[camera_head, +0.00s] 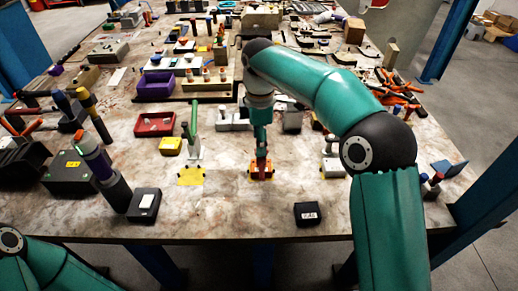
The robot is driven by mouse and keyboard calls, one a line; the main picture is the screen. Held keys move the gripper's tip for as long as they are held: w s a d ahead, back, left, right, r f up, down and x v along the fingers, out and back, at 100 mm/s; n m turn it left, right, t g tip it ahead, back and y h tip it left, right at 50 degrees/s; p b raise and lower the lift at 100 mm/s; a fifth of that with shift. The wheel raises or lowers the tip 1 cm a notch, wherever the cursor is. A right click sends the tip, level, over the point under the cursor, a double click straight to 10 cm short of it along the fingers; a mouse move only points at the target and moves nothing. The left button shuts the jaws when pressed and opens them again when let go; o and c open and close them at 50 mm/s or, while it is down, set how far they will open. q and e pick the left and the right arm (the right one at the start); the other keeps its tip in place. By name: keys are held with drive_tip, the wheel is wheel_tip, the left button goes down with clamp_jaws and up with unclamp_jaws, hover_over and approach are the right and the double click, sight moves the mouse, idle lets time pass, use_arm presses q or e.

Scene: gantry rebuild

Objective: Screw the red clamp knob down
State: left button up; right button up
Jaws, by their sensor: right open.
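A small red-orange clamp (261,173) sits on a yellow base near the middle front of the table. My right gripper (262,153) points down directly above it, and its fingers are open. The fingers cover the top of the clamp, so I cannot make out the knob itself or whether the fingers touch it. Part of my left arm shows at the bottom left corner; my left gripper is not in view.
A green-handled clamp (194,146) on a yellow patch stands to the left. A black box (307,221) lies at the front right. The table front between is mostly bare.

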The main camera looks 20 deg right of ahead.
drive_tip(key=shift+f, duration=1.15)
drive_tip(key=c, duration=1)
drive_tip(key=shift+r+m+p, duration=0.2)
drive_tip(key=shift+m+p, duration=0.7)
drive_tip(key=shift+m, duration=0.7)
drive_tip(key=shift+w+f+m+p, duration=0.15)
drive_tip(key=shift+m+p, duration=0.25)
drive_tip(key=shift+m, duration=0.2)
drive_tip(key=o, duration=1)
